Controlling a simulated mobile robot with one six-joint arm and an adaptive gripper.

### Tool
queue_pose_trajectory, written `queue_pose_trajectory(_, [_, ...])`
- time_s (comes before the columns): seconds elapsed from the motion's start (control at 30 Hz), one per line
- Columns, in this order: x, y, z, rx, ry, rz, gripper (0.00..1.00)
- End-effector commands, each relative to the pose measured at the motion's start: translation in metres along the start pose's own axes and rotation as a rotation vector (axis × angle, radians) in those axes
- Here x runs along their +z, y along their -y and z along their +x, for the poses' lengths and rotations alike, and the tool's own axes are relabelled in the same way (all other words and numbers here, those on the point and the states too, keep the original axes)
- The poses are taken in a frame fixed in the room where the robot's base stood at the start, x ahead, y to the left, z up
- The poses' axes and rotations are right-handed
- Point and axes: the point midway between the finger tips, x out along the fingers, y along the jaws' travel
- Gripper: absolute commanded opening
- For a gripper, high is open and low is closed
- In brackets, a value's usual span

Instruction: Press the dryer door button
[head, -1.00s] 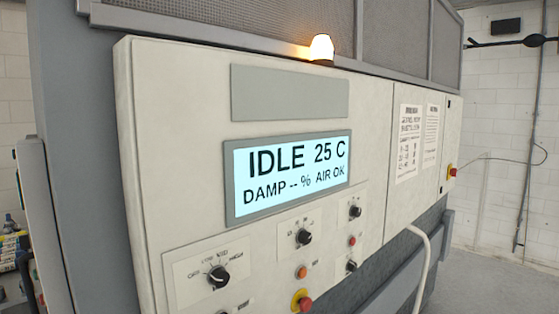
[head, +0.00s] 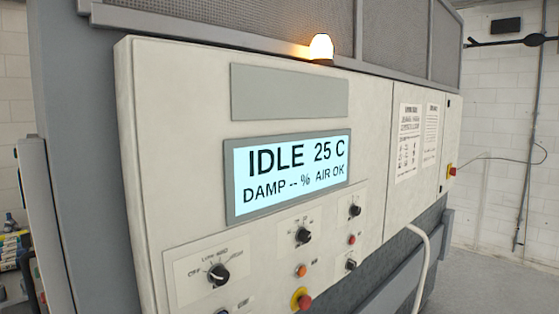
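The dryer's control panel (head: 190,190) fills the middle of the head view. Its lit display (head: 292,172) reads IDLE 25 C, DAMP -- %, AIR OK. Below it are a large black knob (head: 218,274), a second black knob (head: 303,235) and a third (head: 355,211). An orange button (head: 300,271), a small red button (head: 352,239) and a red mushroom button on a yellow base (head: 303,300) also show. I cannot tell which one is the door button; the labels are too small. The panel's lower edge is cut off. My gripper is not in view.
An amber lamp (head: 321,47) glows on top of the panel. Printed notices (head: 409,143) are on the right cabinet door, with another red button (head: 452,171) at its far side. A pale hose (head: 424,260) hangs below. Open floor (head: 490,275) lies at right.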

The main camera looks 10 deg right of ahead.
Motion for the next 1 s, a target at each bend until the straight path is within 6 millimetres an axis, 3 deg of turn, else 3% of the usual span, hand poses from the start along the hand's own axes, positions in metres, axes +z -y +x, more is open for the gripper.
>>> queue_pose_trajectory(0.07, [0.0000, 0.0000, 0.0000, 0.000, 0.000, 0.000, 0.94])
queue_pose_trajectory(0.3, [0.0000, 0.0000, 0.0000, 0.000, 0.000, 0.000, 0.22])
queue_pose_trajectory(0.4, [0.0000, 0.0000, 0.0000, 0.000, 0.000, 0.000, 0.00])
queue_pose_trajectory(1.0, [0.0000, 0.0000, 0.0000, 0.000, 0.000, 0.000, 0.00])
